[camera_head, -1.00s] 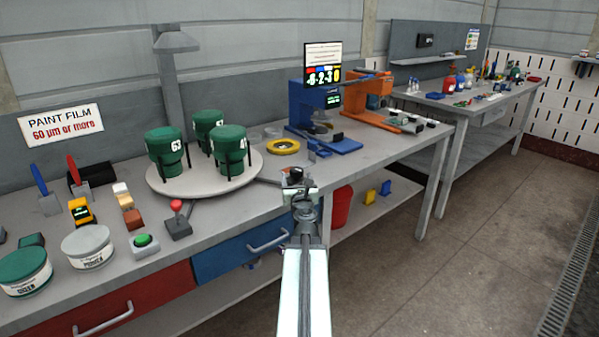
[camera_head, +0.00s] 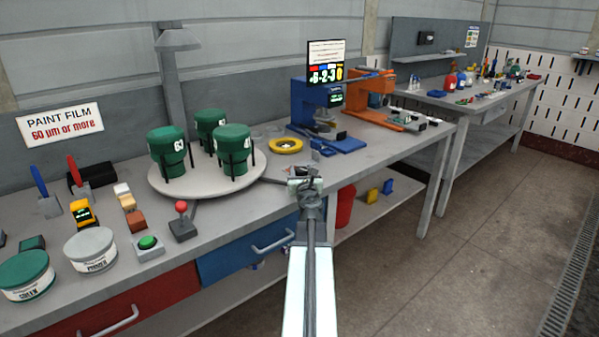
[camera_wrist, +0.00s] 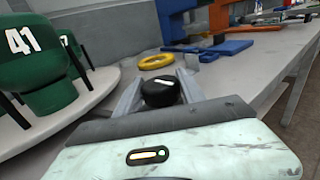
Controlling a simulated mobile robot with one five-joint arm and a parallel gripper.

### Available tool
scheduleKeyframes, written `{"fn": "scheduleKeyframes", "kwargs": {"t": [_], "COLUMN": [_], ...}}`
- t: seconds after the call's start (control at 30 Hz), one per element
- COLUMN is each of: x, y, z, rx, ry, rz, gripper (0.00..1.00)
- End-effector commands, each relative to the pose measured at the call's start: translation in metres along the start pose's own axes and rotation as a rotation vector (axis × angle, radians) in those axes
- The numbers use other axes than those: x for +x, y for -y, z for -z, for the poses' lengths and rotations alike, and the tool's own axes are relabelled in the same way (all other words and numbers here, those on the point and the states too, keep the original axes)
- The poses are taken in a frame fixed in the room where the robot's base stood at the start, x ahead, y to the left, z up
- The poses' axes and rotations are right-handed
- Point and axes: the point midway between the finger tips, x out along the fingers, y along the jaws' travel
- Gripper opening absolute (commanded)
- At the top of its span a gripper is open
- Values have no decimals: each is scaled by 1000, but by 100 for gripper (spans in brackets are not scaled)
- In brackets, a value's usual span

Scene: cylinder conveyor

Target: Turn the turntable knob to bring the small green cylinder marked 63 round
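Several green cylinders stand on the round pale turntable (camera_head: 157,186). The left one (camera_head: 163,138) has a white mark that looks like 63, too small to be sure. The right one (camera_head: 232,136) shows 41 in the wrist view (camera_wrist: 38,60). The back one (camera_head: 209,118) has a mark I cannot read. The black turntable knob (camera_wrist: 160,91) with a white line is between the two grey fingers of my gripper (camera_wrist: 160,88), which stand apart, one on each side. Whether they touch it cannot be told. In the head view my gripper (camera_head: 305,180) hides most of the knob.
A yellow ring (camera_head: 286,146) and a blue stand (camera_head: 305,105) are beyond my gripper on the bench. A red-topped lever (camera_head: 181,221), a green button (camera_head: 148,242) and paint cans (camera_head: 90,249) are at the left. The floor to the right is clear.

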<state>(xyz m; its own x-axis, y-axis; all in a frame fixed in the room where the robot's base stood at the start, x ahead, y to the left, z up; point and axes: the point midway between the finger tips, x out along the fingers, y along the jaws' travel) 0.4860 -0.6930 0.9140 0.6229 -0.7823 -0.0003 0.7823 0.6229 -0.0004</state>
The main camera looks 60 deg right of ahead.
Motion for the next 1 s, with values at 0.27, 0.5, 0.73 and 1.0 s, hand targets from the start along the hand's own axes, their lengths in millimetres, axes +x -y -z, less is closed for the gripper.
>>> {"fn": "scheduleKeyframes", "kwargs": {"t": [0.27, 0.5, 0.73, 1.0], "x": [0, 1, 3, 2], "y": [-4, -2, -1, -3], "z": [0, 0, 0, 0], "rx": [0, 0, 0, 0], "ry": [0, 0, 0, 0], "rz": [-38, -169, -367, -562], "gripper": [6, 6, 6, 6]}}
